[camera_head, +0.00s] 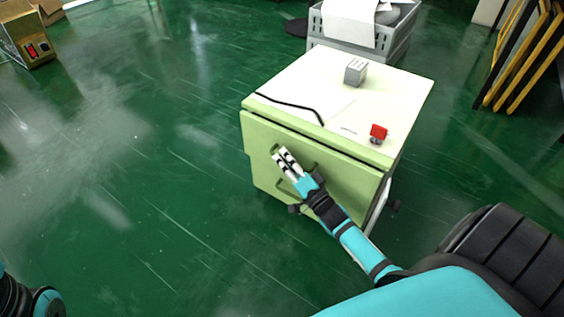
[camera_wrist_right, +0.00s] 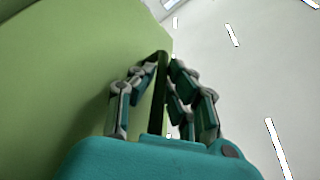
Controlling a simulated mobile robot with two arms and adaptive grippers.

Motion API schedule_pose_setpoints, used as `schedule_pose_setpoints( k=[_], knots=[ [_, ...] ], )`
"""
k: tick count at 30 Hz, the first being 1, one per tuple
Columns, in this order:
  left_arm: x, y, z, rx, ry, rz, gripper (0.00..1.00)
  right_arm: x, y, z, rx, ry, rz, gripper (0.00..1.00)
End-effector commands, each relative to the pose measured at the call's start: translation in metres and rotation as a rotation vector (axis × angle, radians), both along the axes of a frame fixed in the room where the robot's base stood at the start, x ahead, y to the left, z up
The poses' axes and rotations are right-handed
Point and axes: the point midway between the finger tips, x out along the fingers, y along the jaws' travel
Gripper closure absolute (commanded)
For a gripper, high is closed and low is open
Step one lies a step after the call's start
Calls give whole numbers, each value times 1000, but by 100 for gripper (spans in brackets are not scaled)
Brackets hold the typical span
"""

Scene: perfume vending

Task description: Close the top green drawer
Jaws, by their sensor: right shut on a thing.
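The green drawer front (camera_head: 345,180) is on the near side of a small cabinet in the head view. It stands slightly proud of the cabinet top; how far out it is cannot be told well. My right gripper (camera_head: 284,161) is at the upper middle of this front, shut on the drawer handle. In the right wrist view, the fingers (camera_wrist_right: 164,95) lie on both sides of the dark handle (camera_wrist_right: 161,75), with the green front (camera_wrist_right: 60,75) at the left. The gripper hides part of the handle. My left gripper is not in view.
On the pale cabinet top (camera_head: 335,75) are a grey block (camera_head: 356,70), a small red item (camera_head: 378,132), a paper and a black strip. A grey crate (camera_head: 395,42) stands behind. The green floor (camera_head: 130,160) is clear at the left.

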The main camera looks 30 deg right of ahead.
Motion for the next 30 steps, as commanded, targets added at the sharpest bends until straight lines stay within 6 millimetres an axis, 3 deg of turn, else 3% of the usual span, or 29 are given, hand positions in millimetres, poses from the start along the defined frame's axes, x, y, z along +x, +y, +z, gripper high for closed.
schedule_pose_setpoints(
  k=[4, 12, 13, 18, 26, 30],
  knots=[
    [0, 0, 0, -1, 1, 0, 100, 9, -23, 0, -6, 3, -2, 100],
    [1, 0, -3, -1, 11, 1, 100, 10, -27, 0, -3, 3, -7, 100],
    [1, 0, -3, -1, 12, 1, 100, 10, -27, 0, -3, 2, -8, 86],
    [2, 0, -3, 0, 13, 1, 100, 10, -26, 0, -2, 2, -7, 66],
    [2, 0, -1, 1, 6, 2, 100, 9, -25, 0, -2, 1, -4, 66],
    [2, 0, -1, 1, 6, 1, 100, -1, -25, -3, -1, 5, -4, 66]
  ],
)
